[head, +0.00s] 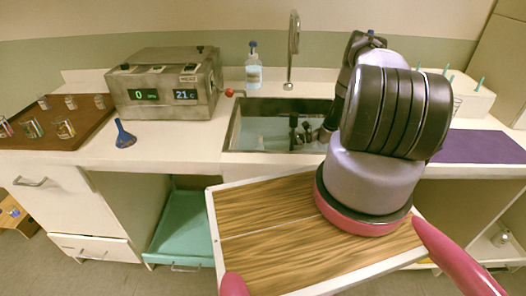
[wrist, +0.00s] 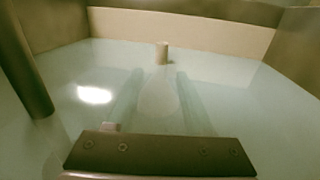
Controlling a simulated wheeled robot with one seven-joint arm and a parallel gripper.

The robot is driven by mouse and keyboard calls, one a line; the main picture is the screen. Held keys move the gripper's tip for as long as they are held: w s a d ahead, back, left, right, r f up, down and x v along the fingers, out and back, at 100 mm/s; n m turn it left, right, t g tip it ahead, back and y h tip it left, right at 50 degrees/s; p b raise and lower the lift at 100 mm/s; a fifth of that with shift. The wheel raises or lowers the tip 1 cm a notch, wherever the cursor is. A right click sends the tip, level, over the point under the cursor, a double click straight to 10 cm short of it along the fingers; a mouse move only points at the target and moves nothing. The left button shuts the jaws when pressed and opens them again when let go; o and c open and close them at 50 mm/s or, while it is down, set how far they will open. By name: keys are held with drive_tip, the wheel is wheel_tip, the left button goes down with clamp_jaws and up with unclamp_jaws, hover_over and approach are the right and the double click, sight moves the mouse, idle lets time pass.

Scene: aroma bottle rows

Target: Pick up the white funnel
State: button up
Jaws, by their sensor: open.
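A pale, whitish teardrop shape (wrist: 158,100), apparently the white funnel, lies under the water in the sink in the wrist view. A short beige stub (wrist: 162,53) rises at its far end; I cannot tell if it is part of the funnel. My gripper (wrist: 160,78) is open, its two fingers in the water on either side of the pale shape with gaps visible. I see no grip on it. In the head view my gripper (head: 300,135) reaches down into the sink (head: 232,128), and the funnel cannot be made out there.
A faucet (head: 291,50) and a clear bottle (head: 253,70) stand behind the sink. A metal device (head: 165,85), a blue tool (head: 124,136) and a brown tray (head: 85,125) with small glasses are left. A purple mat (head: 480,147) and white rack (head: 465,100) are right. Sink walls (wrist: 180,25) surround my gripper.

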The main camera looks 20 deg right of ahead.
drive_tip(key=shift+w+a, duration=0.2)
drive_tip(key=shift+a, duration=0.95)
drive_tip(key=shift+w+a, duration=0.15)
drive_tip(key=shift+a, duration=0.95)
drive_tip(key=shift+w+a, duration=0.2)
drive_tip(key=shift+a, duration=0.95)
clamp_jaws()
